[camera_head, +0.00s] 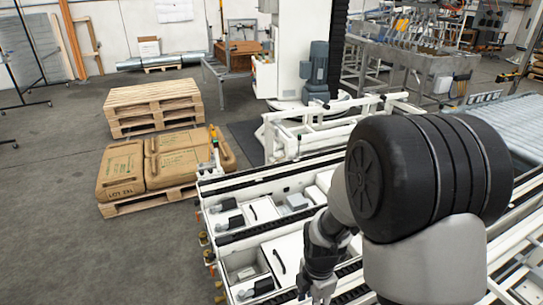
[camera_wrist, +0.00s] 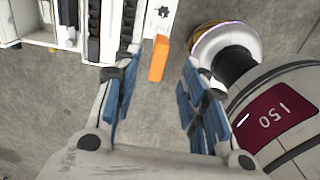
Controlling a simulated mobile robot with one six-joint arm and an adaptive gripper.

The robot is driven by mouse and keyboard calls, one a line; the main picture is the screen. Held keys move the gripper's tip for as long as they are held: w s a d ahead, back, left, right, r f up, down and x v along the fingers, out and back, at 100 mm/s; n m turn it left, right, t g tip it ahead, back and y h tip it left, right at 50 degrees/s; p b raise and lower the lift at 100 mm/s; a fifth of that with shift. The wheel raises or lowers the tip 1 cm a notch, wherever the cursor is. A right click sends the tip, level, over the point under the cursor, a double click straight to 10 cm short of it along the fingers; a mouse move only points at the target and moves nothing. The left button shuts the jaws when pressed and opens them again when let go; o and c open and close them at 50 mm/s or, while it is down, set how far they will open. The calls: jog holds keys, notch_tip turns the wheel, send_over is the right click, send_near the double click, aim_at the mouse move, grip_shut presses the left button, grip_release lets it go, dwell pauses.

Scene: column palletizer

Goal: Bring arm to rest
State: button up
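My gripper (camera_head: 320,270) shows low in the head view, partly cut off by the bottom edge, over the white conveyor frame (camera_head: 255,215). In the wrist view my gripper (camera_wrist: 162,66) has its two blue-padded fingers spread apart. Nothing is held between them. An orange piece (camera_wrist: 159,58) on the edge of white machinery shows in the gap, beyond the fingers; its distance is hard to tell. My arm's large black joint and grey link fill the right of the head view and hide part of the conveyor.
Brown sacks (camera_head: 160,160) lie on a wooden pallet (camera_head: 150,204) left of the conveyor. A stack of empty pallets (camera_head: 153,108) stands behind. A white column (camera_head: 300,45) with a grey motor rises at the back. Rollers (camera_head: 515,120) run at far right. Floor at left is clear.

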jog(key=s+r+m+t, duration=0.1)
jog(key=s+r+m, duration=0.2)
jog(key=r+m, duration=0.45)
jog(key=s+r+m+t, duration=0.2)
jog(key=r+m, duration=0.2)
jog(key=r, duration=0.6)
jog(key=s+r+m+t, duration=0.1)
jog(key=s+r+m, duration=0.6)
jog(key=s+m, duration=0.3)
jog(key=shift+t, duration=0.3)
jog(key=shift+r, duration=0.1)
